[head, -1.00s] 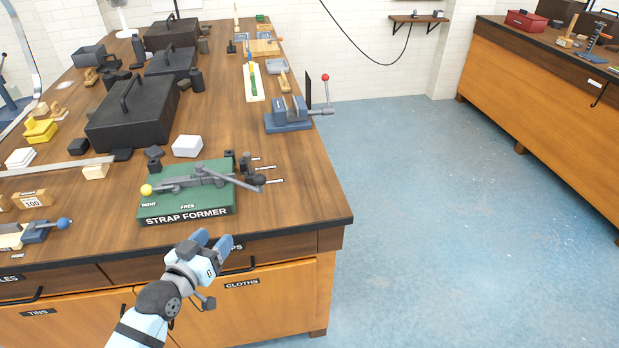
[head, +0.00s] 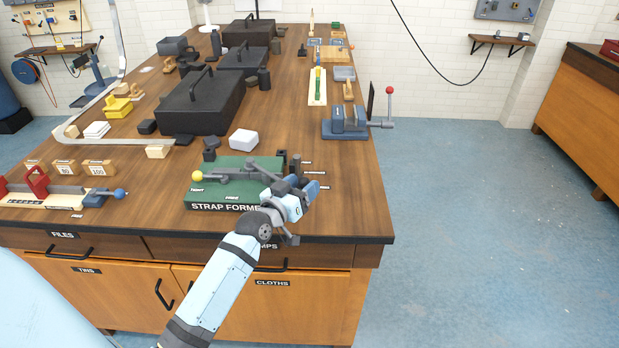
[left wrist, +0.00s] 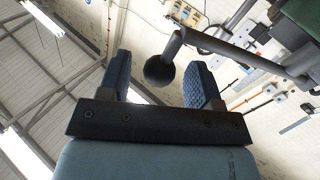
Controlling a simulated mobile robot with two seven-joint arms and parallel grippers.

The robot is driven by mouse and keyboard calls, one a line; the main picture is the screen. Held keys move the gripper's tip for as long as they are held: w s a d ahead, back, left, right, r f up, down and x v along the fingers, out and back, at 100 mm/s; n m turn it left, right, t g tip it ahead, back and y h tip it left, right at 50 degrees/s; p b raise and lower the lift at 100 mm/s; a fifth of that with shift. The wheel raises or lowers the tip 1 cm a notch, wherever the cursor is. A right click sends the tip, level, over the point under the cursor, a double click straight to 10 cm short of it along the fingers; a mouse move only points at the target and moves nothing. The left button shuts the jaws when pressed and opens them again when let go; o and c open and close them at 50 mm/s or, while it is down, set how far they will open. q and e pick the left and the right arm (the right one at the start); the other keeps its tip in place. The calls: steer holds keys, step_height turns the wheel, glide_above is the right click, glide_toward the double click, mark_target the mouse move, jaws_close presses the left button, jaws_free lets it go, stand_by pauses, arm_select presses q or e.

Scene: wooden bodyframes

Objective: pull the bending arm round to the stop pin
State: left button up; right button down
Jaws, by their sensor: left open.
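The green strap former (head: 225,192) sits at the bench's front right corner. Its grey bending arm (head: 264,173) reaches right from the hub; its end is hidden behind my left gripper (head: 309,190) in the head view. In the left wrist view, the bending arm (left wrist: 232,52) comes in from the right, and its dark ball knob (left wrist: 159,71) shows between the two fingers of my open left gripper (left wrist: 160,85). I cannot tell whether either finger touches it. My right gripper is not in view.
A yellow-knobbed lever (head: 198,176) is at the former's left, by the TIGHT and FREE labels. A white block (head: 243,140) and a blue vise (head: 345,124) stand behind. The bench front edge (head: 330,239) runs below my gripper. Open floor lies to the right.

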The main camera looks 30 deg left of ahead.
arm_select(q)
steer(key=shift+w, duration=1.6)
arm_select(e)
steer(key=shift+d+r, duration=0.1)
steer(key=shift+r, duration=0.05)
arm_select(q)
jaws_close()
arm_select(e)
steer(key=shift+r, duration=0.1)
arm_select(q)
steer(key=shift+w, duration=0.1)
